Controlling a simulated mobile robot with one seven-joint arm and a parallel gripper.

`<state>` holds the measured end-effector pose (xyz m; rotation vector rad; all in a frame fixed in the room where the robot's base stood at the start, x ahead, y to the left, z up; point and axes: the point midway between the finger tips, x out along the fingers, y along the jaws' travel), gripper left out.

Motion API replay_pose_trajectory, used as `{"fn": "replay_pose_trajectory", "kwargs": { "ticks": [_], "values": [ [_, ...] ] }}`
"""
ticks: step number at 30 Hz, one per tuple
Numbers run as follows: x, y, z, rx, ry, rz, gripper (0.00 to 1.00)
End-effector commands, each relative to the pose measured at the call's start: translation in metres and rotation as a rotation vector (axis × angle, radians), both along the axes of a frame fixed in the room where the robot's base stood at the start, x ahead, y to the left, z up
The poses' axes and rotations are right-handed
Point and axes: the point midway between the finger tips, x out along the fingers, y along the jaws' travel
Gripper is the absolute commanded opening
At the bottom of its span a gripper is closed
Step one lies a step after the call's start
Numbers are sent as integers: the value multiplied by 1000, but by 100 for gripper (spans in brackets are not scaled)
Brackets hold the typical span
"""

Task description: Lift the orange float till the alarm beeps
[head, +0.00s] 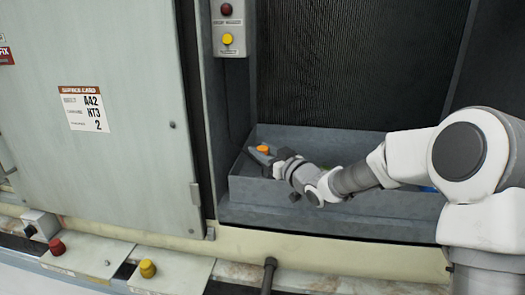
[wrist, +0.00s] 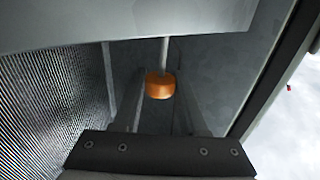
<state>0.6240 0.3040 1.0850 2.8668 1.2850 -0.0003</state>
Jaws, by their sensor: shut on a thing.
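The orange float (head: 263,149) is a small rounded piece in the left end of the grey basin. In the wrist view the float (wrist: 160,86) hangs on a thin pale rod (wrist: 164,52) that rises from its top. My gripper (head: 261,156) reaches into the basin from the right. In the wrist view its two dark fingers (wrist: 160,98) lie on either side of the float, shut on it. The fingertips' exact contact is hard to make out. The float's underside and the water level are hidden.
The grey basin's front wall (head: 320,203) runs below my arm. A dark ribbed panel (head: 320,65) stands behind it. A control box (head: 228,28) with a red lamp and a yellow button is above left. A cabinet door (head: 100,120) fills the left side.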

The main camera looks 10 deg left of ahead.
Motion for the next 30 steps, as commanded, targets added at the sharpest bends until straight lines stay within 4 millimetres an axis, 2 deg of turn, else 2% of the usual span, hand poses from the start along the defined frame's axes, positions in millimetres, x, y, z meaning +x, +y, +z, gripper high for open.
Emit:
{"fn": "replay_pose_trajectory", "kwargs": {
  "ticks": [27,30],
  "values": [
    [0,0,0,0,0,0,0],
    [0,0,6,0,-1,0,0]
  ]
}}
